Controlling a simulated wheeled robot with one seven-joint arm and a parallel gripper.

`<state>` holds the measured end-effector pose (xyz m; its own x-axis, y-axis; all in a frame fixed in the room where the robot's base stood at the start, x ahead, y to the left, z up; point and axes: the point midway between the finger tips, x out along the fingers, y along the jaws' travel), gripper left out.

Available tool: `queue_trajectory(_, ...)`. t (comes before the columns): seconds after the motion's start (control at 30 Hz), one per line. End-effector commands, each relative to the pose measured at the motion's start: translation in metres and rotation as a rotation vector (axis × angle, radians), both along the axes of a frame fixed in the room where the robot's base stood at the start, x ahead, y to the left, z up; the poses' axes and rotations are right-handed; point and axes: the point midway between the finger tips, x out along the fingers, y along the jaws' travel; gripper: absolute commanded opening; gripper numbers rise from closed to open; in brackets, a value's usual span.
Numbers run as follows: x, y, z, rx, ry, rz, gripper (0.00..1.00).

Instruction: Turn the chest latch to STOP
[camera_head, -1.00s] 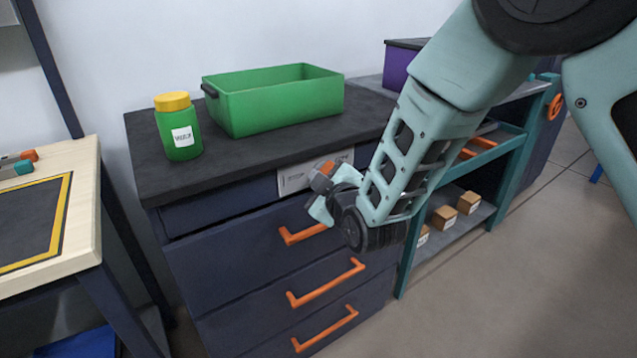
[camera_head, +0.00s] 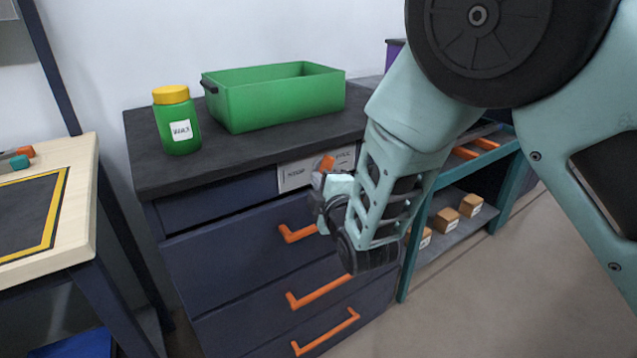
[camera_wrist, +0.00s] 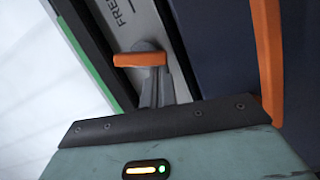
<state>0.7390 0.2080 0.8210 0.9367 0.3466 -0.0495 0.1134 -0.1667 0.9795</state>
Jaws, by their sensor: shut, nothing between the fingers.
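The navy drawer chest (camera_head: 240,255) has a pale label plate (camera_head: 293,176) below its black top. The orange latch handle (camera_head: 327,163) sits on this plate, partly hidden by my gripper (camera_head: 328,186). The plate's left end carries dark lettering that looks like STOP. In the wrist view, the orange latch (camera_wrist: 140,59) crosses just beyond my gripper's grey fingertips (camera_wrist: 152,75), and the plate (camera_wrist: 122,22) reads "FRE", the rest cut off. My gripper is shut and empty, right at the latch. I cannot tell whether the fingers touch it.
A green bin (camera_head: 275,100) and a yellow-lidded green jar (camera_head: 178,122) stand on the chest top. Orange drawer handles (camera_head: 298,233) stick out below the latch. A teal shelf (camera_head: 508,190) with small boxes is at right, a wooden table (camera_head: 80,200) at left.

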Motion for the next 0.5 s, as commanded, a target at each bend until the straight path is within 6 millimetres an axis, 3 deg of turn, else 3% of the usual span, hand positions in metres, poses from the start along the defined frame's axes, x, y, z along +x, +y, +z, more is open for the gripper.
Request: queue_trajectory(0.5,0.0015,-0.0022,-0.0055,-0.099,-0.067,-0.001,0.0)
